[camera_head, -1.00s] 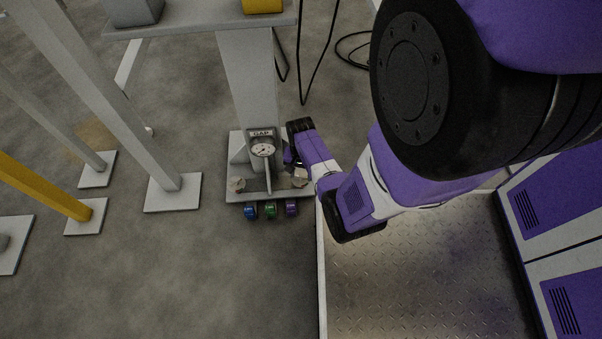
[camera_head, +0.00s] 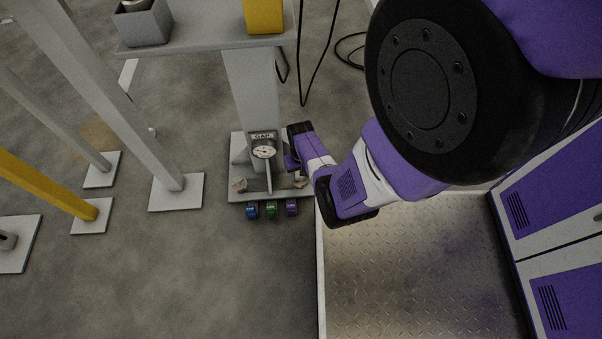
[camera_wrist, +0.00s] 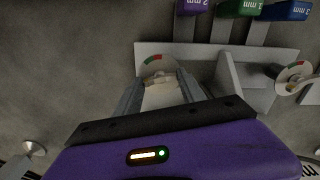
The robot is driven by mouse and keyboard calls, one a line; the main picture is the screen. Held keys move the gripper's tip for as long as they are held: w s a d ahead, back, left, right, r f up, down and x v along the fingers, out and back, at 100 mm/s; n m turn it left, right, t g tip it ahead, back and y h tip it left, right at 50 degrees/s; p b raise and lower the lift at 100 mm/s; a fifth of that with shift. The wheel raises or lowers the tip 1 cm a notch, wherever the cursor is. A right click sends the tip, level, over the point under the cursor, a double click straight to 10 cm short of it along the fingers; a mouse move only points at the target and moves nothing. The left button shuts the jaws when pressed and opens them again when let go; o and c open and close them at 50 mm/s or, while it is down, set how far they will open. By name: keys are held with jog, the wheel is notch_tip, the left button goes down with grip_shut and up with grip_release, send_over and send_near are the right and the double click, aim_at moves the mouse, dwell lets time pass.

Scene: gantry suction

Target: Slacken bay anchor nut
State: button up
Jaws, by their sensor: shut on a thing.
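The anchor base plate (camera_head: 262,196) stands on the floor under a grey column. An anchor nut (camera_head: 239,185) sits at its left side, and another nut (camera_head: 300,181) at its right side, partly hidden by my gripper. In the wrist view my gripper (camera_wrist: 160,82) has its two fingers on either side of a pale nut (camera_wrist: 160,78), shut on it. A disc with red and green marks (camera_wrist: 153,65) shows just beyond the fingertips. A dial gauge marked GAP (camera_head: 264,151) stands in front of the column.
Blue (camera_head: 252,211), green (camera_head: 271,210) and purple (camera_head: 292,208) tagged pieces stick out at the plate's front edge. Grey and yellow posts stand to the left. A treadplate platform (camera_head: 420,270) lies to the right, beside purple cabinets (camera_head: 560,205). A black cable hangs behind.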

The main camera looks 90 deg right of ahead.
dwell(0.3)
jog(key=o, duration=1.4)
jog(key=shift+c, duration=0.2)
jog(key=shift+r, duration=0.1)
jog(key=shift+r+p, duration=2.45)
jog(key=shift+r, duration=1.35)
jog(key=shift+a, duration=0.1)
